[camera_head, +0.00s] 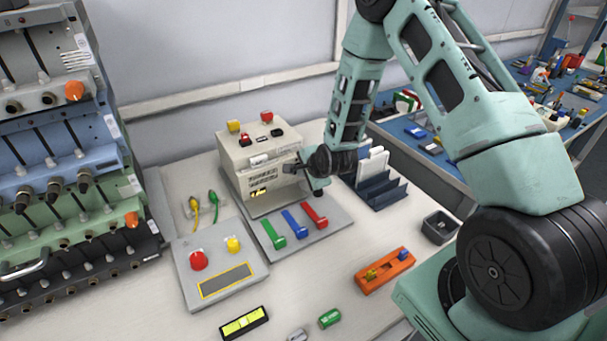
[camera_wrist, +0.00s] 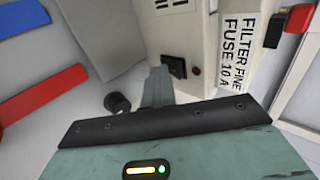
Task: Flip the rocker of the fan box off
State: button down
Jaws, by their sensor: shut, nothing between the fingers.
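The fan box is a beige box (camera_head: 262,170) at the back of the bench in the head view, with vent slots and a label on its front. In the wrist view its beige face (camera_wrist: 205,35) carries a "FILTER, FINE FUSE 10 A" label. A black rocker (camera_wrist: 174,66) sits in that face beside a small dark red round part. My gripper (camera_head: 293,168) is at the box's right front; in the wrist view its shut, empty fingers (camera_wrist: 158,76) point at the face just left of the rocker. I cannot tell if they touch, or which way the rocker is tilted.
A grey board with green, blue and red bars (camera_head: 296,222) lies before the box. A panel with red and yellow buttons (camera_head: 218,268) is left of it. A dark rack (camera_head: 380,188) stands close right of my gripper. An orange block (camera_head: 385,271) lies farther forward.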

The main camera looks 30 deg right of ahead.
jog(key=shift+w+r, duration=0.1)
jog(key=shift+r, duration=0.1)
jog(key=shift+r+p, duration=0.55)
jog(key=shift+r, duration=0.2)
